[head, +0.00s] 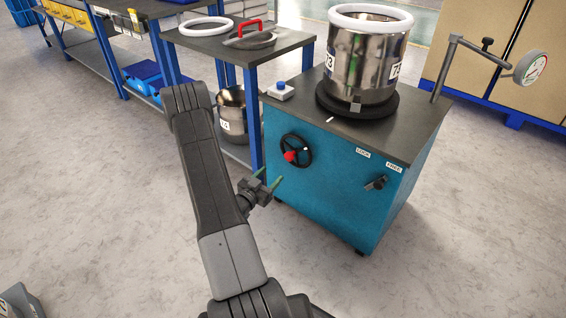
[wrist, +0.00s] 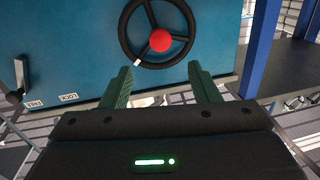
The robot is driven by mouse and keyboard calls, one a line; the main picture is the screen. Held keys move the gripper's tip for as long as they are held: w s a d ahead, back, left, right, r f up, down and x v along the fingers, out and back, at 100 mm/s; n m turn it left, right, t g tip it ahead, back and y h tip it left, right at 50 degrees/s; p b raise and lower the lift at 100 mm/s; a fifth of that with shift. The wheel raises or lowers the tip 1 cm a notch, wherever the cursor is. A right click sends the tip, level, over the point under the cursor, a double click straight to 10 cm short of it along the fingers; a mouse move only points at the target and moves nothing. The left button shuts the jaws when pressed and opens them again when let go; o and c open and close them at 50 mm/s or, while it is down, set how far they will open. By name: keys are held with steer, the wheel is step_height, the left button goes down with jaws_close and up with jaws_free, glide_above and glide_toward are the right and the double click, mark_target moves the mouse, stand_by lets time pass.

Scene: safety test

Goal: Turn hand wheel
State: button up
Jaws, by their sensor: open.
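The hand wheel (head: 296,150) is a black spoked wheel on the front of the blue cabinet (head: 325,195). It has a red knob (head: 290,156) and a small white mark on its rim. My gripper (head: 268,178) is open and empty, in front of and a little below the wheel in the head view. In the wrist view its green fingers (wrist: 163,78) point toward the cabinet, apart from each other. I see nothing between them.
A lever (head: 376,183) sits near LOCK and FREE labels. A side table (head: 225,45) stands left. Floor in front is clear.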

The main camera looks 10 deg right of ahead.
mark_target(288, 158)
steer(key=b+x, duration=0.2)
steer(key=x, duration=0.8)
steer(key=shift+w+d, duration=0.1)
jaws_close()
steer(key=shift+n, duration=0.3)
steer(key=n+p, duration=0.1)
steer(key=n, duration=0.3)
steer(key=shift+r+g+p, duration=0.1)
steer(key=shift+g+p, duration=0.2)
steer(key=shift+g, duration=0.1)
steer(key=n+p, duration=0.1)
steer(key=n, duration=0.3)
steer(key=shift+p, duration=0.35)
